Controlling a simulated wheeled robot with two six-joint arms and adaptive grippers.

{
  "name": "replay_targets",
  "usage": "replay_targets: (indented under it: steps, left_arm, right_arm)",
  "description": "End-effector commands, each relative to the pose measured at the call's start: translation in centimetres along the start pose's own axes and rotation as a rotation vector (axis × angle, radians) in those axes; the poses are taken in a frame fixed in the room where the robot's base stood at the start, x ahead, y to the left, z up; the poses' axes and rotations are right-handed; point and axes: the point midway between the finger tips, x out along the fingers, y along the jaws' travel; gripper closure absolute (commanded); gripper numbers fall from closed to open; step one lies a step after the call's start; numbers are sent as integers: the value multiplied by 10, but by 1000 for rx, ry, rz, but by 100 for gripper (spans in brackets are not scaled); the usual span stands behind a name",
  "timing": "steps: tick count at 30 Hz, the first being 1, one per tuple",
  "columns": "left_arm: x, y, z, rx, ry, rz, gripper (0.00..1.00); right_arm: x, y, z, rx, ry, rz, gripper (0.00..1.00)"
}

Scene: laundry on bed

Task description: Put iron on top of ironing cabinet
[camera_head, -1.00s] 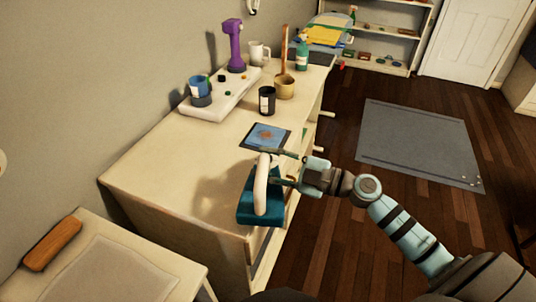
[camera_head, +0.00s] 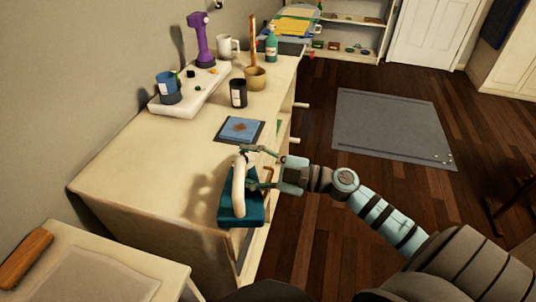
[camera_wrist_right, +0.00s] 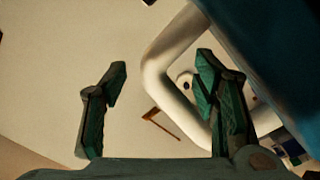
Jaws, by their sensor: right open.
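The iron (camera_head: 239,208) has a teal body and a looped cream handle (camera_head: 238,185). In the head view it appears at the near right corner of a long cream cabinet (camera_head: 150,165). My right gripper (camera_head: 252,168) is open at the handle's right side. In the right wrist view the open fingers (camera_wrist_right: 158,92) show with the cream handle (camera_wrist_right: 155,75) passing between them. The right finger overlaps the handle loop; contact cannot be told. The teal body fills the upper right there. No label shows which furniture is the ironing cabinet. My left gripper is not in view.
A lower cream unit with a grey pad (camera_head: 95,280) and a brown wooden piece (camera_head: 24,259) stands at the lower left. Floor at right is mostly clear.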

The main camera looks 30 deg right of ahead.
Motion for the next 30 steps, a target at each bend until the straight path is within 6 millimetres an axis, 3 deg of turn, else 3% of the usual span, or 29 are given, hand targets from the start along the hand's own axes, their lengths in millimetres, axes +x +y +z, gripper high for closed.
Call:
replay_targets:
  steps: [7,18,28,30]
  left_arm:
    - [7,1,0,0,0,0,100]
    - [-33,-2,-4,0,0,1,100]
    - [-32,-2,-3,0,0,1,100]
    - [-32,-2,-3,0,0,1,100]
  right_arm:
    - [-39,-2,2,0,-5,-8,45]
    - [-103,2,-2,3,-5,-6,45]
    - [-110,0,1,1,-5,1,45]
    - [-114,-1,15,13,-47,24,45]
